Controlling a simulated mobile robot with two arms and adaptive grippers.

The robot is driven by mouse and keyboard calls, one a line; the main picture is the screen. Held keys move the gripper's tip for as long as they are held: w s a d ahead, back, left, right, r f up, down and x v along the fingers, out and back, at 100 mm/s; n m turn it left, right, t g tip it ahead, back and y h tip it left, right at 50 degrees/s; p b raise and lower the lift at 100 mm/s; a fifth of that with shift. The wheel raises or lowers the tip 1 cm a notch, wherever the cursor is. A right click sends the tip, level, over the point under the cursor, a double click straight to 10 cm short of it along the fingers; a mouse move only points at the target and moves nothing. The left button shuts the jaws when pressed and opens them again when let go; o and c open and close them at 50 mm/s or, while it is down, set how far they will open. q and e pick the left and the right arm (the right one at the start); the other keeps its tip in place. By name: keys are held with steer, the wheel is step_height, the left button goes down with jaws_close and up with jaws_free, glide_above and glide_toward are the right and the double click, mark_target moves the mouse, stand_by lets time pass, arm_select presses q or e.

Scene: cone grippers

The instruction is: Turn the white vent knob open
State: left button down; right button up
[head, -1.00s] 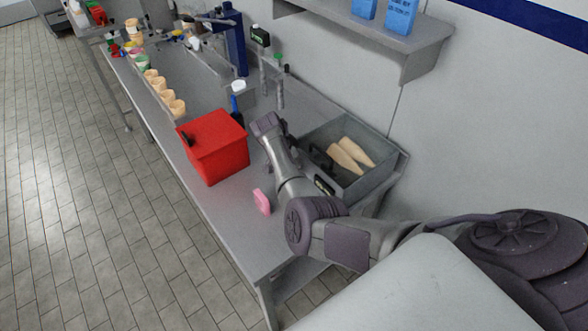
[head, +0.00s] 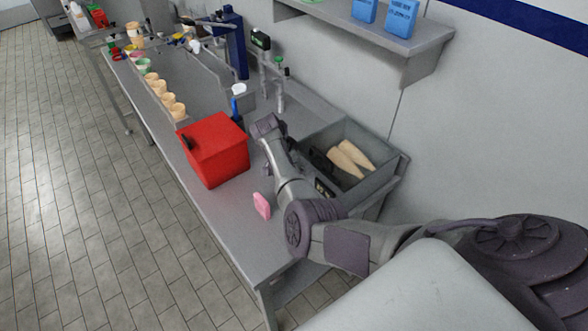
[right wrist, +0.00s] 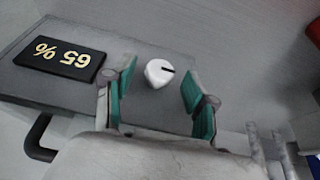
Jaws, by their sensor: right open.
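The white vent knob (right wrist: 159,73) sits on a dark grey panel (right wrist: 62,87) in the right wrist view. A short dark mark on it points to the right. My right gripper (right wrist: 158,84) is open, with one teal finger pad left of the knob and one right of it. Gaps show between the pads and the knob. In the head view my right arm reaches over the bench beside the grey crate (head: 382,180). I cannot make out the knob or the fingertips there. My left gripper is in neither view.
A black plate reading "65 %" (right wrist: 60,61) lies left of the knob, near a dark handle (right wrist: 40,139). A red box (head: 217,152) and a pink item (head: 262,206) stand on the bench (head: 236,217) beside my arm. The crate holds two tan bottle-shaped things (head: 350,158).

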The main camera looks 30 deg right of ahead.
steer(key=v, duration=1.1)
steer(key=shift+r, duration=0.3)
